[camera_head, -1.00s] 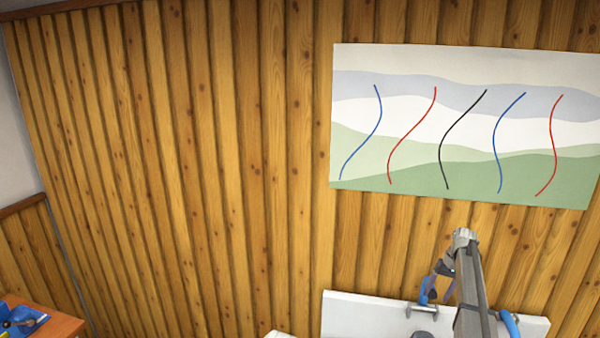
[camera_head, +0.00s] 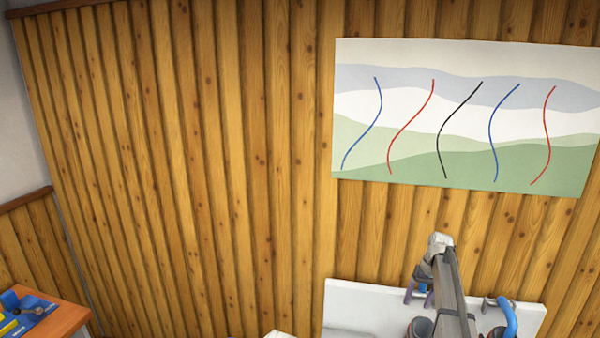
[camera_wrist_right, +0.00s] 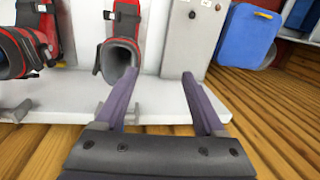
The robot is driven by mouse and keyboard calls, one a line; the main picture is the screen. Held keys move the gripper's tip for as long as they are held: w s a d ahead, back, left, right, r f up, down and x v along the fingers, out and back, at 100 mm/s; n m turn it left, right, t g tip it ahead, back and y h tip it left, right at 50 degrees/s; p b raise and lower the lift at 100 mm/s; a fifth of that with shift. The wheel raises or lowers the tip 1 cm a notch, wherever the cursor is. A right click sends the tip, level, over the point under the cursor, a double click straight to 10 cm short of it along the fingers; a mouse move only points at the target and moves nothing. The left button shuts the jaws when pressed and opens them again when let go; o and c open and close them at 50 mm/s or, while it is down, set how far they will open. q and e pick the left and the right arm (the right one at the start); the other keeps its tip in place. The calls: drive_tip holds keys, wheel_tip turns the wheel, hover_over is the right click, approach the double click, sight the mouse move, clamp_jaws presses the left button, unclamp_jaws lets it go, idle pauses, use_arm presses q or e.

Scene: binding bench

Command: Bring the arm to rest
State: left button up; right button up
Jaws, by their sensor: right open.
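My right arm (camera_head: 452,290) rises from the bottom of the head view, in front of the white bench. My right gripper (camera_head: 420,292) hangs at its upper end, partly hidden by the arm. In the right wrist view the two purple-grey fingers (camera_wrist_right: 159,74) stand apart with nothing held between them. My left gripper is not in view.
In the head view a picture with curved lines (camera_head: 465,120) hangs on the plank wall (camera_head: 200,150). An orange-brown table (camera_head: 66,323) is at lower left.

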drive_tip(key=s+a+f+n+b, duration=0.1)
drive_tip(key=s+a+f+b, duration=0.2)
drive_tip(key=a, duration=0.4)
drive_tip(key=s+a+f+n+b, duration=0.1)
drive_tip(key=s+a+f+b, duration=0.15)
drive_tip(key=s+a, duration=0.35)
drive_tip(key=s+a+f+n+h+b, duration=0.1)
drive_tip(key=s+a+f+n+b, duration=0.1)
drive_tip(key=s+a+f+b, duration=0.3)
drive_tip(key=s+a+f+n+h+b, duration=0.1)
drive_tip(key=s+a+f+b, duration=0.4)
drive_tip(key=s+a, duration=0.9)
drive_tip(key=s+f+h, duration=0.1)
drive_tip(key=s, duration=0.6)
drive_tip(key=shift+a+f+n, duration=0.2)
drive_tip(key=shift+a+n, duration=0.05)
drive_tip(key=shift+n, duration=0.15)
